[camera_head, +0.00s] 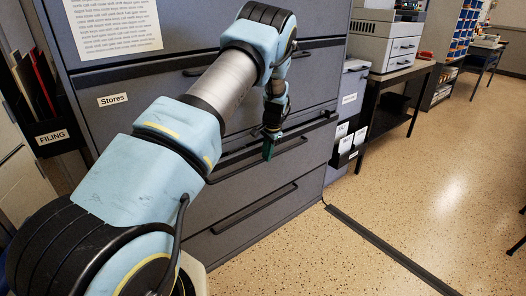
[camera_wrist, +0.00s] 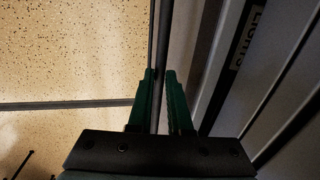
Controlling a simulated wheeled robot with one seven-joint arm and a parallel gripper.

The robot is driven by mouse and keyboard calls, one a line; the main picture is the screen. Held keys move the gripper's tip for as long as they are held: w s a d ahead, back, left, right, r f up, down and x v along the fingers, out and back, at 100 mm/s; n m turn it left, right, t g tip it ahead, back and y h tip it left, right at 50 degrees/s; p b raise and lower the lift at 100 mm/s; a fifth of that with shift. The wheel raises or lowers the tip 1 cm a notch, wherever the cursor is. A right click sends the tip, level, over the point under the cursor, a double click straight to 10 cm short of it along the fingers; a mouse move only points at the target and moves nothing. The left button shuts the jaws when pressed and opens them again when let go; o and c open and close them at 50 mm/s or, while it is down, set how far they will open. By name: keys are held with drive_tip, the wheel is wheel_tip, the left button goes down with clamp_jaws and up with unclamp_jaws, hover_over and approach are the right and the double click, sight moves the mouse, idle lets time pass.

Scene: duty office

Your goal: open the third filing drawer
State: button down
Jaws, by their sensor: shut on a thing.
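The grey filing cabinet (camera_head: 225,205) fills the left and middle of the head view, with several drawers stacked one above another. The third drawer's dark bar handle (camera_head: 290,147) runs across its front, and this drawer appears to stand slightly out, with a dark gap along its top. My gripper (camera_head: 268,151) is at this handle, its green fingers pointing down. In the wrist view the handle bar (camera_wrist: 163,35) passes between the two green fingertips of my gripper (camera_wrist: 160,76), which are shut on it. My arm hides part of the drawer fronts.
A lower drawer handle (camera_head: 255,209) sits below. A "Stores" label (camera_head: 113,100) marks a drawer above. A printer (camera_head: 386,44) on a dark table stands to the right. A dark floor strip (camera_head: 385,245) crosses the speckled floor, which is open at right.

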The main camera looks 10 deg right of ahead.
drive_tip(key=s+d+p, duration=0.1)
drive_tip(key=s+d, duration=0.4)
drive_tip(key=s, duration=0.5)
drive_tip(key=s+d+p, duration=0.1)
drive_tip(key=s+d, duration=0.4)
drive_tip(key=s, duration=0.6)
drive_tip(key=s+d+p, duration=0.2)
drive_tip(key=s+d, duration=0.3)
drive_tip(key=s, duration=0.5)
drive_tip(key=shift+s, duration=0.4)
drive_tip(key=c, duration=0.8)
unclamp_jaws()
drive_tip(key=shift+c, duration=0.2)
wheel_tip(320, 180, up, 11)
drive_tip(key=s, duration=0.2)
drive_tip(key=shift+d+f+b, duration=0.2)
drive_tip(key=shift+d+b, duration=0.1)
drive_tip(key=shift+d, duration=0.15)
drive_tip(key=shift+w, duration=0.1)
